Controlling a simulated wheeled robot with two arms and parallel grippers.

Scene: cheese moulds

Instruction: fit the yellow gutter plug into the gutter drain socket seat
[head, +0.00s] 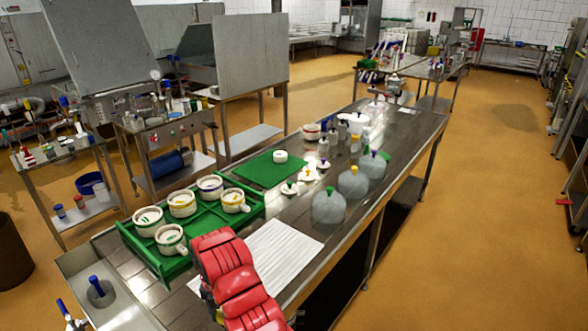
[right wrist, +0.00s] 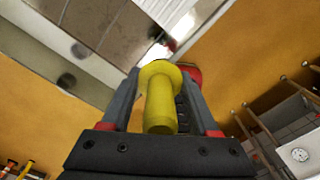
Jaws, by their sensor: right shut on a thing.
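The yellow gutter plug (right wrist: 160,100) is held between the two fingers of my right gripper (right wrist: 162,78) in the right wrist view. Its wide round end sits at the fingertips and its stem points back toward the palm. In the head view my red right arm covers the gripper and the plug. A pale grey gutter (head: 118,315) runs at the near left end of the table. A blue peg (head: 96,286) stands in a round grey fitting there. I cannot tell which fitting is the drain socket seat. My left gripper is not in view.
A green tray (head: 130,240) with several white moulds lies beside the arm, with a white striped sheet (head: 283,250) to the right. Farther back are a green mat (head: 255,172) and clear domes (head: 329,207). Two blurred dark round spots show near the gutter in the wrist view.

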